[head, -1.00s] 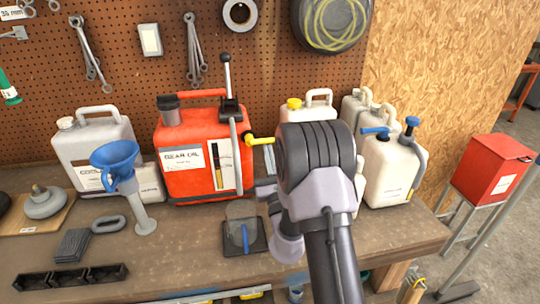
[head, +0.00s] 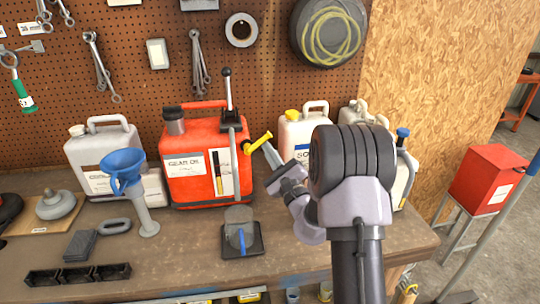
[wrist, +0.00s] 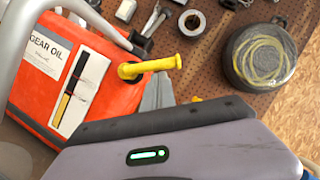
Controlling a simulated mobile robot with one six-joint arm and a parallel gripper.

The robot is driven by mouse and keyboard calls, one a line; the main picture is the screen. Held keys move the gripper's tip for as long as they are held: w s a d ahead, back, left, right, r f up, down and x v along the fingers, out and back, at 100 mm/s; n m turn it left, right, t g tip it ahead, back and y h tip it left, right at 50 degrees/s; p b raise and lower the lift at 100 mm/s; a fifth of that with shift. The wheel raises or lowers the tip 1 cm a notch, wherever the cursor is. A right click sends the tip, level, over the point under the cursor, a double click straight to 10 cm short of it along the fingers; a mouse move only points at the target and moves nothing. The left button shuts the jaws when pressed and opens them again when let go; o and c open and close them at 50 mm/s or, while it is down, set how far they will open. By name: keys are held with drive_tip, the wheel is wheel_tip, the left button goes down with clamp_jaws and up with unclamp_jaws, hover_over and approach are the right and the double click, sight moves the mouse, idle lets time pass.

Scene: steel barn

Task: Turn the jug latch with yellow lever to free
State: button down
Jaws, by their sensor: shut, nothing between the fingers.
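The red gear-oil jug (head: 207,150) stands upright on the bench and also fills the left of the wrist view (wrist: 75,80). Its yellow lever (head: 259,142) sticks out from the jug's right side and slants up to the right. In the wrist view the lever (wrist: 150,67) crosses in front of the pegboard. My gripper (head: 270,153) is shut and empty, its narrow grey fingertips just below and right of the lever. In the wrist view the fingertips (wrist: 157,92) sit just below the lever; I cannot tell whether they touch it.
A white jug with a yellow cap (head: 291,114) stands close behind my gripper. My arm partly hides more white jugs at the right. A dark plate with a blue handle (head: 242,240) lies in front. A red box (head: 492,178) stands right.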

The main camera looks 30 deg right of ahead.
sight(263, 140)
drive_tip(key=r+n, duration=0.1)
drive_tip(key=n, duration=0.1)
drive_tip(key=r+n+g+y, duration=0.1)
drive_tip(key=n, duration=0.1)
drive_tip(key=a+r+n+g+y+p, duration=0.1)
drive_tip(key=n, duration=0.1)
drive_tip(key=shift+w+n, duration=0.1)
drive_tip(key=shift+n, duration=0.3)
drive_tip(key=n, duration=0.1)
drive_tip(key=a+n+g, duration=0.1)
drive_tip(key=r+n+b, duration=0.1)
drive_tip(key=shift+w+a+r+g, duration=0.1)
drive_tip(key=shift+w+a+g, duration=0.15)
drive_tip(key=shift+g, duration=0.05)
drive_tip(key=shift+a+r, duration=0.1)
drive_tip(key=shift+r, duration=0.05)
